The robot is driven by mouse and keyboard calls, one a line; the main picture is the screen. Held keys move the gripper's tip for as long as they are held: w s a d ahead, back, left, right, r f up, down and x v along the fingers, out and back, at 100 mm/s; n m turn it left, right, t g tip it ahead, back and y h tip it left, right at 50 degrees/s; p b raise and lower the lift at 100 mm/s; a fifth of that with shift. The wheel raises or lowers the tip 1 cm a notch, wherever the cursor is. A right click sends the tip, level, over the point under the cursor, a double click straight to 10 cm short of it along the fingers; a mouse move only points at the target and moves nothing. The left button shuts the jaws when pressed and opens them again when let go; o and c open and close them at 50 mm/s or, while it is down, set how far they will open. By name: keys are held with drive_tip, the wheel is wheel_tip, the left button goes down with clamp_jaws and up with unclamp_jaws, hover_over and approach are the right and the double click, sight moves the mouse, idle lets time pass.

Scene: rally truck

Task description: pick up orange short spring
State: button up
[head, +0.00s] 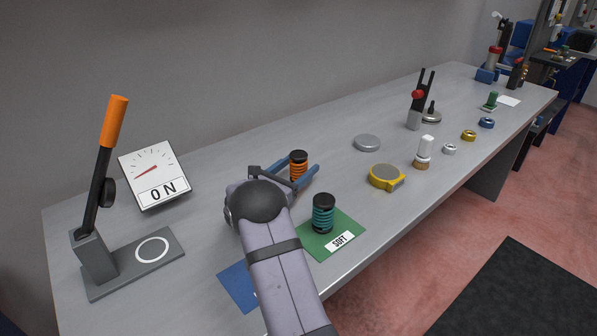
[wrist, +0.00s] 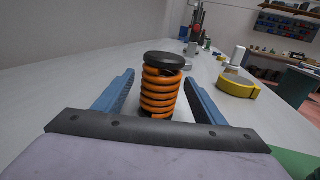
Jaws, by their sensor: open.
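The orange short spring (head: 298,170) stands upright on the grey bench, with a black cap on top. In the wrist view the orange spring (wrist: 159,95) stands between the two blue fingers of my gripper (wrist: 162,92), with visible space on both sides. In the head view my gripper (head: 289,176) reaches around the spring with its fingers apart. The fingers do not appear to touch it. The spring's foot is partly hidden by my gripper in the head view.
A teal spring (head: 323,214) stands on a green "SOFT" mat (head: 313,243) close to my arm. A yellow round tool (head: 386,178) and a grey disc (head: 367,143) lie to the right. An orange-handled lever (head: 113,122) and an "ON" gauge (head: 153,172) stand at left.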

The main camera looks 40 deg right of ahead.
drive_tip(key=x, duration=0.4)
drive_tip(key=shift+p, duration=0.3)
drive_tip(key=c, duration=1.3)
drive_tip(key=shift+o, duration=0.2)
drive_tip(key=shift+r, duration=0.1)
wheel_tip(320, 180, up, 10)
drive_tip(key=b, duration=0.1)
